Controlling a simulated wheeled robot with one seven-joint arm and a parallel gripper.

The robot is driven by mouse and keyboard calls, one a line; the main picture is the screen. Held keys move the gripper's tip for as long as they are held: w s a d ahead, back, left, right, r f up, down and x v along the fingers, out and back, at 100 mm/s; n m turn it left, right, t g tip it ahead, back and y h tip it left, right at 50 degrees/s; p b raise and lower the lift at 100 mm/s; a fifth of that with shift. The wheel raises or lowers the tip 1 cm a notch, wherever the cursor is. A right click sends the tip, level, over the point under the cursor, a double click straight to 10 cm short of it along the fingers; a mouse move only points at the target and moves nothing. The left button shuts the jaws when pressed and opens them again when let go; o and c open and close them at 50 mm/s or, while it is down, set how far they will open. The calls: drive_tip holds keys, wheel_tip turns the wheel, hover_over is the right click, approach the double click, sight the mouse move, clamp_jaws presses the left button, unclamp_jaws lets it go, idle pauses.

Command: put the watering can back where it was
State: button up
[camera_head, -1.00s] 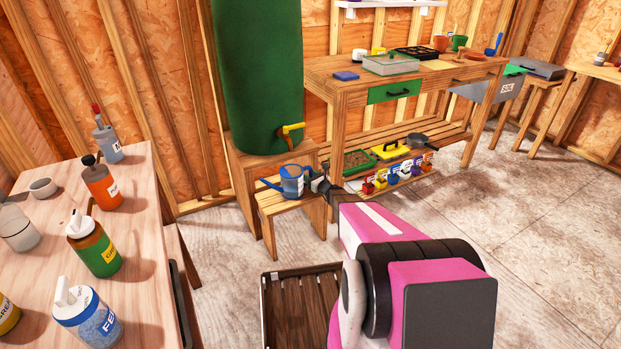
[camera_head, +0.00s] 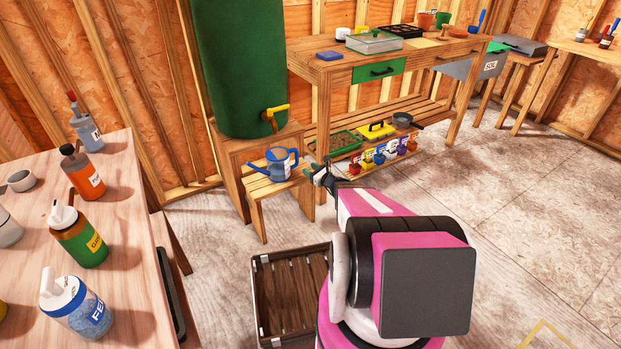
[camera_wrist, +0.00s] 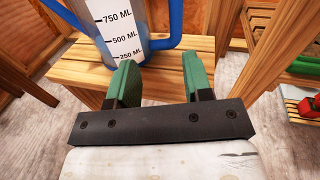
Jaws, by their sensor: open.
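The blue watering can (camera_head: 279,165) stands upright on a small slatted wooden stool (camera_head: 256,187), below the yellow tap of the green water barrel. In the wrist view the can (camera_wrist: 122,35) shows its clear body with a white millilitre scale and blue parts. My gripper (camera_head: 322,174) is to the right of the can, apart from it. In the wrist view its green fingers (camera_wrist: 160,80) are spread with nothing between them, and the stool slats show beyond. The can's top is out of the wrist view.
The green barrel (camera_head: 240,70) stands on a wooden stand behind the stool. A potting bench (camera_head: 340,85) with a lower shelf of small pots is to the right. A dark slatted crate (camera_head: 262,300) is on the floor in front. A bottle-laden table (camera_head: 125,205) is at left.

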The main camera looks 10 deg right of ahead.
drive_tip(key=s+a+r+n+g, duration=0.4)
drive_tip(key=s+a+n+g, duration=0.25)
drive_tip(key=n, duration=0.25)
drive_tip(key=s+a+r+n+g, duration=0.3)
drive_tip(key=s+a+n+g, duration=0.2)
drive_tip(key=s+n, duration=0.25)
drive_tip(key=s+d+r+n+g+h, duration=0.1)
drive_tip(key=s+d+r+n+h, duration=0.1)
drive_tip(key=s+n, duration=0.4)
drive_tip(key=s+d+r+n+g+h, duration=0.2)
drive_tip(key=s+d+r+n+h, duration=0.1)
drive_tip(key=s+n+h, duration=0.3)
drive_tip(key=shift+s+d+r+h, duration=0.3)
drive_tip(key=shift+r+h, duration=0.5)
drive_tip(key=shift+r, duration=0.05)
drive_tip(key=shift+d+g, duration=0.1)
drive_tip(key=shift+g, duration=0.15)
